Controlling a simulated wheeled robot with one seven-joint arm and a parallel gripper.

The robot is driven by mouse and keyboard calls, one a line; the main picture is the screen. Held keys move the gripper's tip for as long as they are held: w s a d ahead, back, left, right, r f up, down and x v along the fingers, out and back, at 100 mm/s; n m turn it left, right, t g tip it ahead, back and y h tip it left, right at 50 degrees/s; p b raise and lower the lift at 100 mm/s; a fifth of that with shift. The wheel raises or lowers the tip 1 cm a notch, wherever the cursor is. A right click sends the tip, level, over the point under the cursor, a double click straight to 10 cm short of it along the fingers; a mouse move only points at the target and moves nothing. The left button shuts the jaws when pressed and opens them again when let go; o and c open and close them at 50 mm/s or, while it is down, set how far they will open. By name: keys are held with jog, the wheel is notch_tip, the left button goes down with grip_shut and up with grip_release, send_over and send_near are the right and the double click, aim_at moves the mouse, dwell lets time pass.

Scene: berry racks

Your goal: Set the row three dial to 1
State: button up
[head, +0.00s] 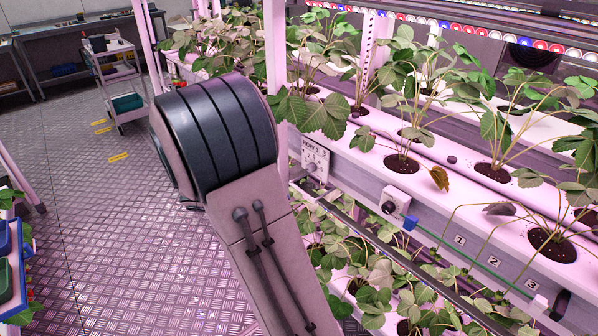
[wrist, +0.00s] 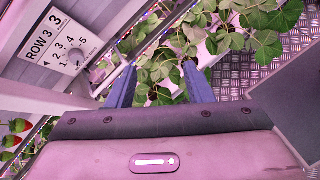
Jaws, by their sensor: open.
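The row three plate (head: 316,153) is a white panel on the rack post, just right of my arm in the head view. A small round dial (head: 311,167) shows at its lower part. In the wrist view the plate (wrist: 58,45) is at the upper left, tilted, reading "ROW 3" with a scale of numbers. Which number the dial points to is too small to tell. My gripper (wrist: 159,68) is open and empty, its two blue fingers apart, to the right of the plate and not touching it. In the head view my arm hides the gripper.
A white box with a black knob (head: 390,207) is on the gutter's side, right of the plate, with a blue clip (head: 410,223) beside it. Strawberry plants (head: 405,130) overhang the racks. A cart (head: 116,80) stands at the back left. The metal floor (head: 95,220) left of my arm is clear.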

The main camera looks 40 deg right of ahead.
aim_at(308, 169)
jog(key=w+d+f+n+t+h+b, duration=0.1)
jog(key=w+d+f+n+t+h, duration=0.1)
jog(key=w+n+h, duration=0.3)
jog(key=w+d+f+n+t+h, duration=0.1)
jog(key=w+f+n+t+h, duration=0.15)
jog(key=w, duration=0.45)
jog(key=shift+n+g+y, duration=0.25)
jog(key=shift+n, duration=0.3)
jog(key=d, duration=0.9)
jog(key=d+p, duration=0.1)
jog(key=d, duration=0.4)
jog(key=shift+w+r, duration=0.15)
jog(key=shift+w, duration=0.25)
jog(key=c, duration=1)
